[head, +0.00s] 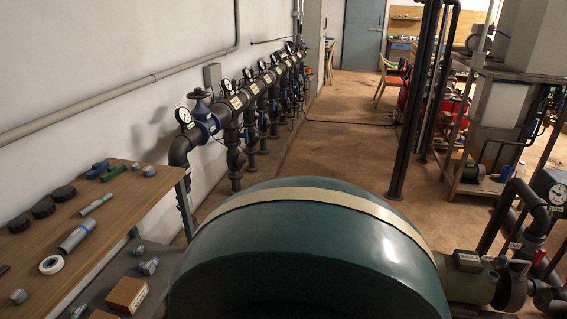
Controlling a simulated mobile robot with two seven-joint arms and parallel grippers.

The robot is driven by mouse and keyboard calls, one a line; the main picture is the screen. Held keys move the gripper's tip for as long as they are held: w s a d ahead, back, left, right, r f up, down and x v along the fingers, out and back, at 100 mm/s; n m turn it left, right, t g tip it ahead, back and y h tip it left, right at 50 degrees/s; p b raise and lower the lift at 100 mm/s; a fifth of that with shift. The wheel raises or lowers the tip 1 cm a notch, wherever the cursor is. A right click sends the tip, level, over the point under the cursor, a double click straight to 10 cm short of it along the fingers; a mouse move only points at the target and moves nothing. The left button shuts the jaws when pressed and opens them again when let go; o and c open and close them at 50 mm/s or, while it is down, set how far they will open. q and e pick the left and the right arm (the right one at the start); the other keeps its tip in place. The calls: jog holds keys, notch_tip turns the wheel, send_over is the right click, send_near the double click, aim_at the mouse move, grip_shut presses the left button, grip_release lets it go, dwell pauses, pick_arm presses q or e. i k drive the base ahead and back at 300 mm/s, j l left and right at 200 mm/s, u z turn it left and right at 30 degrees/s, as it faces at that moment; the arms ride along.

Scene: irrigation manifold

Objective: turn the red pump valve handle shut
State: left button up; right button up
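Neither of my grippers is in view. A small red part (540,257) shows among the dark pipes at the lower right edge. It is too small and partly hidden to tell whether it is the pump valve handle or how it is turned. Beside it, a grey-green pump body (465,277) with a label joins dark pipe fittings (511,285). A round white gauge (558,195) stands above these pipes at the right edge.
A large green tank (300,250) with a tan band fills the front middle. A wooden bench (130,207) with loose fittings stands at left. A pipe manifold (228,108) with gauges runs along the left wall. Brown floor (335,140) is clear beyond the tank, left of dark upright pipes (412,110).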

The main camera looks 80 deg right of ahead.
aim_at(539, 255)
jog(key=z, duration=4.45)
jog(key=i+j+z, duration=0.15)
jog(key=i+z, duration=0.3)
jog(key=i, duration=0.25)
jog(key=i+l+z, duration=0.15)
jog(key=i+z, duration=0.35)
jog(key=i, duration=0.15)
jog(key=i+j+z, duration=0.1)
jog(key=i+z, duration=0.4)
jog(key=i, duration=0.15)
jog(key=i+l+u, duration=0.1)
jog(key=i+u, duration=0.2)
jog(key=i+l+u, duration=0.2)
jog(key=i+u, duration=0.15)
jog(key=i+l+u, duration=0.3)
jog(key=i, duration=0.15)
jog(key=i+l+u, duration=0.15)
jog(key=u, duration=0.3)
jog(key=i+l+u, duration=0.2)
jog(key=u, duration=0.2)
jog(key=i+l+u, duration=0.1)
jog(key=l+u, duration=0.2)
jog(key=u, duration=0.15)
jog(key=i+l+u, duration=0.25)
jog(key=u, duration=0.25)
jog(key=i+l+u, duration=0.2)
jog(key=l+u, duration=0.25)
jog(key=l, duration=0.1)
